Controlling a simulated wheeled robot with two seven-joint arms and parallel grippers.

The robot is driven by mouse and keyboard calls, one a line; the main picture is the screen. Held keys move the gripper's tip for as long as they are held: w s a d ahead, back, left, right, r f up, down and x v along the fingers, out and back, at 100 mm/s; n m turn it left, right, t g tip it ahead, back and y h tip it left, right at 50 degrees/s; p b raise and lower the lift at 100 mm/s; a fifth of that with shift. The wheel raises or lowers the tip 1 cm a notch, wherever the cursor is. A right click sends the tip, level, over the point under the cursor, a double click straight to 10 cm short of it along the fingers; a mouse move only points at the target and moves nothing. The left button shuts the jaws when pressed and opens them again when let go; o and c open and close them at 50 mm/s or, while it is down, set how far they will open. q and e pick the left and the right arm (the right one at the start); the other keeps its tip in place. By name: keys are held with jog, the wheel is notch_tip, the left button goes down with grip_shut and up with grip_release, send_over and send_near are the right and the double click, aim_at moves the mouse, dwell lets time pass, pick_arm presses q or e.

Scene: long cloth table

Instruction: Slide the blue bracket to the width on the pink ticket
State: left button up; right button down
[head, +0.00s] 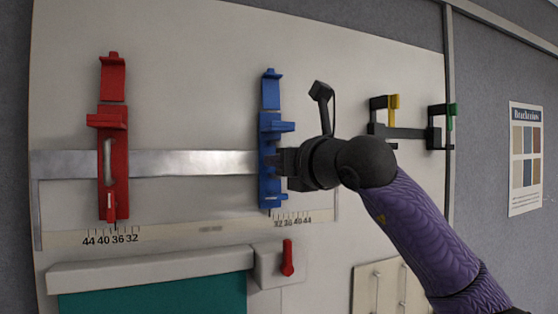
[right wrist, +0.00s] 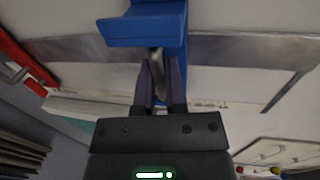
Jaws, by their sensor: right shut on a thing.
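The blue bracket (head: 270,130) sits upright on a metal rail (head: 195,163) on the wall panel. Its lower tip is just left of the 32 mark on the right scale (head: 292,220). My right gripper (head: 279,161) is at the bracket's right side, shut on its handle. In the right wrist view the fingers (right wrist: 158,80) close around a grey handle beneath the blue bracket (right wrist: 143,30). No pink ticket shows in either view. My left gripper is out of view.
Below the rail are a pale ledge over a teal panel (head: 155,300) and a red lever (head: 288,258). A black fixture with yellow and green clips (head: 410,131) is on the right. A colour-swatch poster (head: 525,158) hangs on the grey wall. The rail between the brackets is clear.

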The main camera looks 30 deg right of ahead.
dwell(0.6)
jog(key=d, duration=0.4)
jog(key=shift+s, duration=0.15)
jog(key=c, duration=0.7)
grip_release()
jog(key=shift+s, duration=0.1)
